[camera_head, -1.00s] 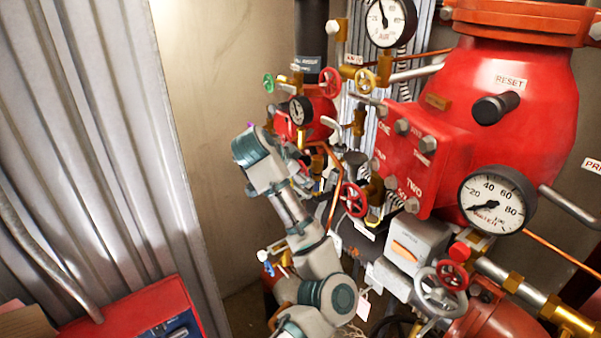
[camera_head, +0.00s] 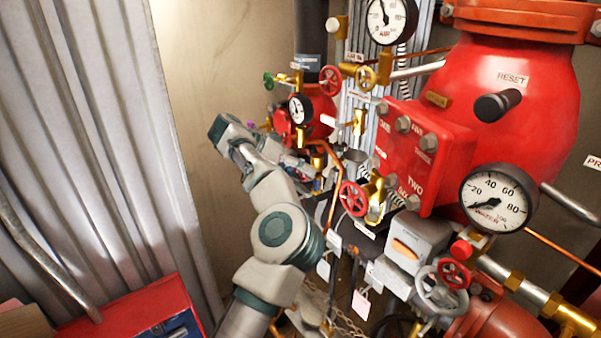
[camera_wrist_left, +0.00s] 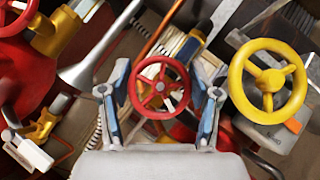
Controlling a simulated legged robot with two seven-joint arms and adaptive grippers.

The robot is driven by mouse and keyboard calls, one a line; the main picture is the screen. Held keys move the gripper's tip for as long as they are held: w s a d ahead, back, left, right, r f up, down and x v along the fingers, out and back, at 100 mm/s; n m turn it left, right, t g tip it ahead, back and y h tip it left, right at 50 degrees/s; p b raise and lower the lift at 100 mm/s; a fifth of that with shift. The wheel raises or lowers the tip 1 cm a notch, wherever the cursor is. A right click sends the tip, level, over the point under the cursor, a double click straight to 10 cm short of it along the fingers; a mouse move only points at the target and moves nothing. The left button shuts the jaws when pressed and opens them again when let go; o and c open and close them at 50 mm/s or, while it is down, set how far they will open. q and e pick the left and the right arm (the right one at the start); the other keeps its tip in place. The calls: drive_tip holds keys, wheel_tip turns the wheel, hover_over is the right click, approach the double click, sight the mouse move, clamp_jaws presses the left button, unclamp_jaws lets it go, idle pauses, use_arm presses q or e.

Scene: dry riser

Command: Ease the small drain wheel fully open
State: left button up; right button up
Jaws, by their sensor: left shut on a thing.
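A small red wheel (camera_wrist_left: 160,87) with spokes sits in the middle of the left wrist view. My left gripper (camera_wrist_left: 161,93) has one blue-and-grey finger on each side of it and is shut on its rim. No label on this wheel can be read. In the head view my left arm comes up from the bottom and bends toward the pipes, where the gripper (camera_head: 302,166) is small and partly hidden. I cannot tell the held wheel apart there. My right gripper is in neither view.
A yellow wheel (camera_wrist_left: 268,80) stands right of the gripper in the wrist view. In the head view another red wheel (camera_head: 353,198), a red valve body (camera_head: 500,110), a water gauge (camera_head: 497,198) and brass pipes crowd the right. A corrugated wall (camera_head: 95,140) is left.

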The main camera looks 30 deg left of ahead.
use_arm(q)
drive_tip(key=n+h, duration=0.2)
drive_tip(key=h, duration=0.2)
drive_tip(key=shift+n, duration=0.4)
drive_tip(key=shift+n+h+b, duration=0.4)
drive_tip(key=shift+n+h, duration=0.4)
drive_tip(key=shift+h, duration=0.3)
drive_tip(key=o, duration=1)
drive_tip(key=shift+c, duration=0.2)
drive_tip(key=shift+o, duration=1)
drive_tip(key=shift+w+a, duration=0.1)
drive_tip(key=shift+a, duration=0.05)
